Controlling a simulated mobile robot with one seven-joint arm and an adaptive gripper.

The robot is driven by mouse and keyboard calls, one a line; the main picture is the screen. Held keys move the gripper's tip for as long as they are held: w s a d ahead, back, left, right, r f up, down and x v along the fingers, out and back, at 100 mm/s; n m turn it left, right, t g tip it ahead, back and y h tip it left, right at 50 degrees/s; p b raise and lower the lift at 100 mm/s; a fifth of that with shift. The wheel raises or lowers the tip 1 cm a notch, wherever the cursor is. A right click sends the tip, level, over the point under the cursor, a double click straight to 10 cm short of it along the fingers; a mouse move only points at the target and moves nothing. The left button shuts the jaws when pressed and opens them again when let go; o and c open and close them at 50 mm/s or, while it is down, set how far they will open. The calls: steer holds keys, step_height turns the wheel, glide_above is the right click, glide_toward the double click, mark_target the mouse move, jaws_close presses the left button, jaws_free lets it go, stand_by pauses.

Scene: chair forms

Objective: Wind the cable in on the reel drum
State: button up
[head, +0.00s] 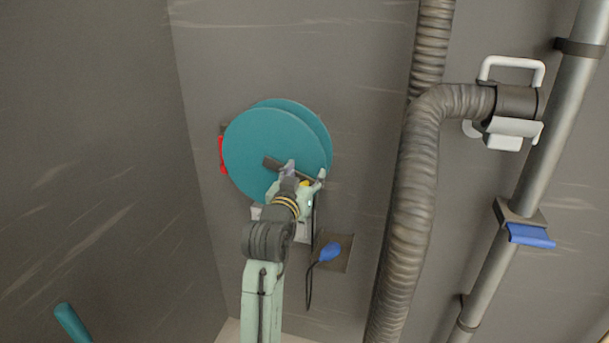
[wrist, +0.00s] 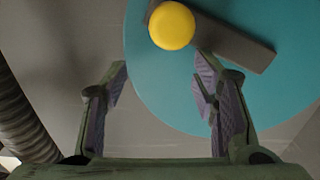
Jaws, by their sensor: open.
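The teal reel drum (head: 262,145) is mounted on the grey wall and fills the upper right of the wrist view (wrist: 165,95). Its dark crank bar (head: 271,162) ends in a round yellow knob (head: 304,183). In the wrist view the knob (wrist: 172,25) sits on the bar (wrist: 245,47). My gripper (head: 306,171) is open and empty in front of the drum. In the wrist view its fingertips (wrist: 162,68) are spread, with the knob just beyond the gap.
A thick ribbed hose (head: 408,200) runs down the wall right of the drum. Further right are a metal pipe (head: 520,190), a white-handled clamp (head: 513,102) and a blue lever (head: 530,236). A red piece (head: 221,155) shows at the drum's left edge. The left wall is bare.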

steer(key=shift+o, duration=0.4)
steer(key=b+v, duration=0.1)
steer(key=v, duration=0.9)
steer(key=shift+a+r, duration=0.1)
